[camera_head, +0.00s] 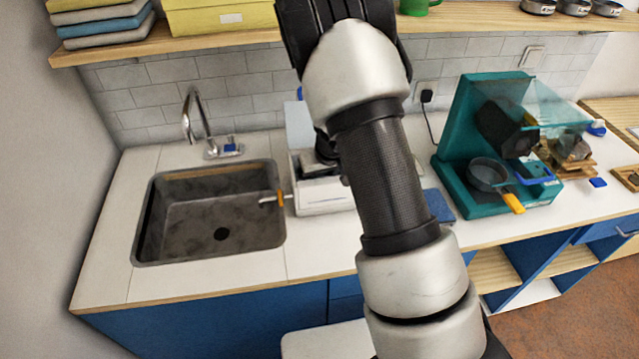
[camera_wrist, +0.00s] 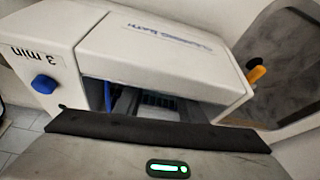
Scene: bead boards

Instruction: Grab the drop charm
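I cannot make out the drop charm in either view. My gripper (camera_wrist: 160,130) shows at the bottom of the wrist view as a dark bar behind a grey housing with a green light. Its fingertips are not clearly visible, so I cannot tell whether it is open or holds anything. It is close in front of the white machine (camera_wrist: 165,45), which has a blue knob, a "3 min" mark and a dark opening. In the head view the machine (camera_head: 326,198) stands right of the sink, and my arm hides part of it.
A sink (camera_head: 215,212) with an orange-tipped handle at its right rim lies left of the machine. A teal unit (camera_head: 455,130) with a clear cover and a small pan (camera_head: 487,174) stands to the right. A shelf (camera_head: 130,50) overhangs the counter. The counter front left is clear.

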